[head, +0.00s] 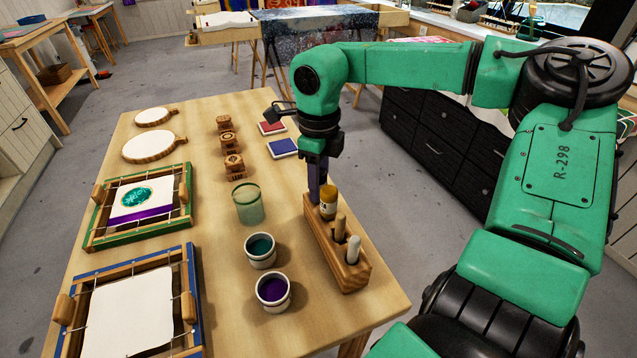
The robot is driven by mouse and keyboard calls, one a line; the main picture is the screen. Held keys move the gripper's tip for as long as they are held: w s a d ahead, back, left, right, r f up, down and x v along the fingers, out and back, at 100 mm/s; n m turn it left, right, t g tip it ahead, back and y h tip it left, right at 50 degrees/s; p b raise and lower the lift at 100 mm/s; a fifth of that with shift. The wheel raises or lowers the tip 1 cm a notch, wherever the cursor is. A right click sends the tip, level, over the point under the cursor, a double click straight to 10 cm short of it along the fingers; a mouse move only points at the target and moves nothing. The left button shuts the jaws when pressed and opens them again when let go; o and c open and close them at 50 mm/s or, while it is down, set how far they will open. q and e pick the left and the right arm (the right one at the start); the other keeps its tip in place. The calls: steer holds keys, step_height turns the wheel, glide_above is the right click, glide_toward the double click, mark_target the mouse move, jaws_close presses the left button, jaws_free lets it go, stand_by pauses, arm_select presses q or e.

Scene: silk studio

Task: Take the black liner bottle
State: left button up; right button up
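A wooden block holder (341,262) stands near the right edge of the table and carries several upright bottles or tools. My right gripper (317,192) points straight down over the holder's far end. Its dark fingers are seen edge-on, so I cannot tell whether they are open or hold something. No black liner bottle can be made out clearly; the holder's far end is partly hidden by the gripper. Just in front of the fingers stands an amber bottle with a pale label (328,205). Nearer are a tan tool (340,228) and a white-tipped one (353,248). My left gripper is out of view.
Left of the holder stand a green translucent cup (248,204), a teal paint jar (260,250) and a purple paint jar (273,291). Red (271,128) and blue (283,148) pads lie behind. Framed fabrics (130,310) fill the table's left side.

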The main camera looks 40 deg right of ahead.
step_height(320, 180, up, 20)
steer(key=p, duration=0.2)
